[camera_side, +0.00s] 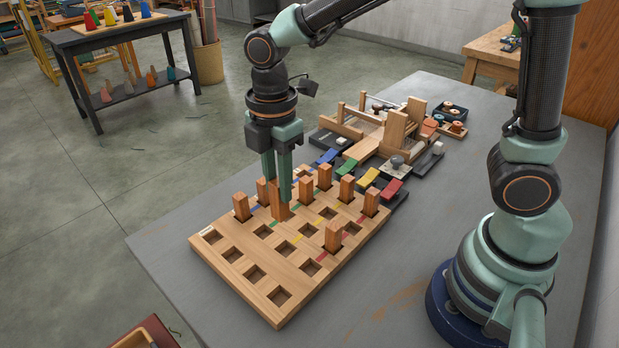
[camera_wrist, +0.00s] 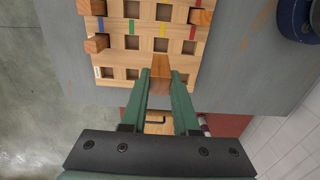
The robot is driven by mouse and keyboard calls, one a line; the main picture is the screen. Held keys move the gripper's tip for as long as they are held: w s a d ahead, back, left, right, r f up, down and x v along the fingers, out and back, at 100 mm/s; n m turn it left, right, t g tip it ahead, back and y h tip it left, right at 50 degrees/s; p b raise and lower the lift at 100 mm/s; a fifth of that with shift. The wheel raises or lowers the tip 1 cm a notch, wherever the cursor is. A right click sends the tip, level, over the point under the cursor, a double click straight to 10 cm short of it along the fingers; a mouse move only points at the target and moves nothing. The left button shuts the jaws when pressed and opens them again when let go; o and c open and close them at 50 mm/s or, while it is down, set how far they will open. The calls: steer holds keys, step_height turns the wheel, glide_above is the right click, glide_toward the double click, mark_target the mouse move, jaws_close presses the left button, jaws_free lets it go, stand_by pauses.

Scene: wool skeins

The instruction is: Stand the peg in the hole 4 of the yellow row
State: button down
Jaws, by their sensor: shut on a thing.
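The wooden peg (camera_side: 281,206) is upright in my gripper (camera_side: 282,196), which is shut on it. In the wrist view the peg (camera_wrist: 161,68) sits between the fingers of my gripper (camera_wrist: 160,88) and hides part of the third line of holes, the one with yellow marks. The board (camera_side: 235,268) has square holes in lines marked blue, green, yellow and red. A yellow-row hole (camera_side: 284,248) shows empty below the peg in the side view. The peg seems to be above the board; the exact height is unclear. Hole numbers are too small to read.
Several similar pegs stand in the board, including one in the left line (camera_side: 240,206) and one in the red line (camera_side: 333,236). Coloured blocks and a wooden rack (camera_side: 353,125) stand behind the board. Bare grey table (camera_side: 180,255) lies left of it.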

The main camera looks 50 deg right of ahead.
mark_target(283, 216)
steer(key=shift+s+d+f, duration=0.1)
steer(key=shift+d+f, duration=0.15)
steer(key=shift+f, duration=3.65)
steer(key=shift+f, duration=0.85)
steer(key=shift+f, duration=0.3)
steer(key=shift+f, duration=0.5)
steer(key=shift+c, duration=1)
jaws_free()
steer(key=shift+r, duration=0.1)
steer(key=shift+r, duration=3.65)
